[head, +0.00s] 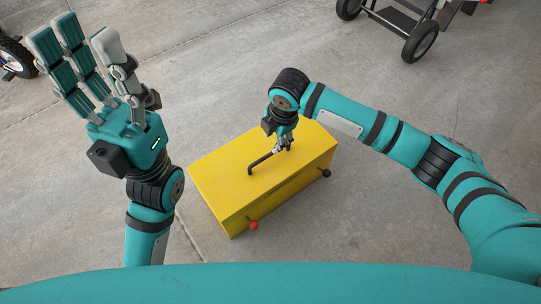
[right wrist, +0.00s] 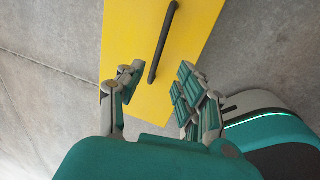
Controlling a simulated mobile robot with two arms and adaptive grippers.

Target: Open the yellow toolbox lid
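The yellow toolbox (head: 225,182) sits on the floor in the middle of the head view, with its lid down. A black bar handle (head: 258,163) stands on top of the lid. A red knob (head: 253,225) and a dark knob (head: 326,173) are on its near side. My right gripper (head: 283,146) is over the lid at the far end of the handle. In the right wrist view its fingers (right wrist: 162,88) are apart, with the handle (right wrist: 163,42) between and beyond them; contact cannot be made out. My left gripper (head: 84,50) is raised, open and empty, left of the toolbox.
A wheeled cart (head: 405,22) stands at the top right on the floor. A dark wheel (head: 15,58) shows at the left edge. The concrete floor around the toolbox is clear.

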